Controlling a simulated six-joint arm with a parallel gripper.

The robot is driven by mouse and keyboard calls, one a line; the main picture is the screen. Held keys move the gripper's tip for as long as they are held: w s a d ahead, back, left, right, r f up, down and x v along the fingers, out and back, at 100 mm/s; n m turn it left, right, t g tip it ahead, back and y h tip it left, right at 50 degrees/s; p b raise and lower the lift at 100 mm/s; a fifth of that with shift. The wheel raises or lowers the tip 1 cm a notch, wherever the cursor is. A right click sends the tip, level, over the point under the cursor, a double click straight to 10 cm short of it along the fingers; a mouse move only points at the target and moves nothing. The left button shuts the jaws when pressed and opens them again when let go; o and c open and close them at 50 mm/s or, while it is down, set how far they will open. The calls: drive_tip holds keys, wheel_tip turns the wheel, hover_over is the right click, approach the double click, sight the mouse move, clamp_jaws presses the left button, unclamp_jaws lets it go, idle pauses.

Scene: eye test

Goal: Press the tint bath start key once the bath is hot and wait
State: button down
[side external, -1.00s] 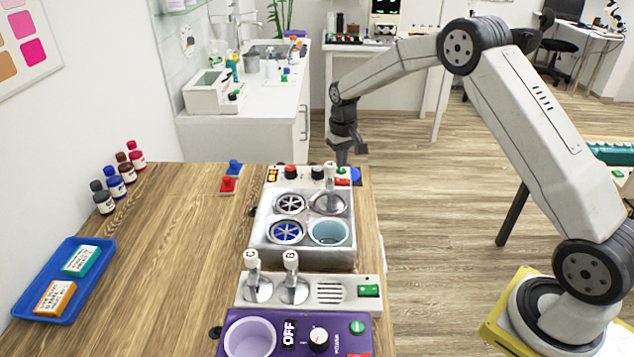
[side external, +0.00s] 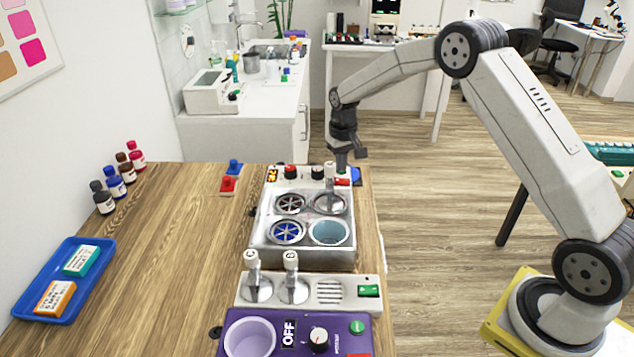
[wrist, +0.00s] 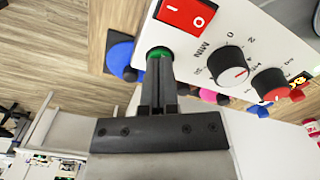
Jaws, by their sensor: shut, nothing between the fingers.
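The tint bath (side external: 262,242) is a grey-white box with round wells; one shows pale blue, and one has a lid with an upright white knob. Its control panel at the back carries dark and red knobs, a red rocker switch (wrist: 183,12) and a small lit display (side external: 272,175), whose reading is too small to tell. The round green start key (wrist: 159,52) shows in the wrist view. My gripper (side external: 342,171) is shut and empty; its fingertips (wrist: 161,66) are at the green key and overlap its edge. I cannot tell whether the key is pressed in.
A white unit with two knobbed lids (side external: 310,305) and a purple machine (side external: 345,328) stand in front of the bath. A blue tray (side external: 40,312) with two boxes and several bottles (side external: 115,185) are left. A blue button (wrist: 120,58) stands beside the panel.

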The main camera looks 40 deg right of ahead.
drive_tip(key=shift+r, duration=0.1)
wheel_tip(320, 180, up, 8)
idle(1.4)
drive_tip(key=shift+s, duration=0.1)
drive_tip(key=s+a+f+n+t, duration=0.1)
drive_tip(key=s+a, duration=0.4)
drive_tip(key=s, duration=0.8)
drive_tip(key=s+a+f+n+t, duration=0.1)
drive_tip(key=s+a, duration=0.5)
drive_tip(key=s, duration=0.7)
drive_tip(key=shift+f+n+t, duration=0.3)
drive_tip(key=shift+f+n, duration=0.2)
drive_tip(key=shift+a, duration=0.1)
idle(2.8)
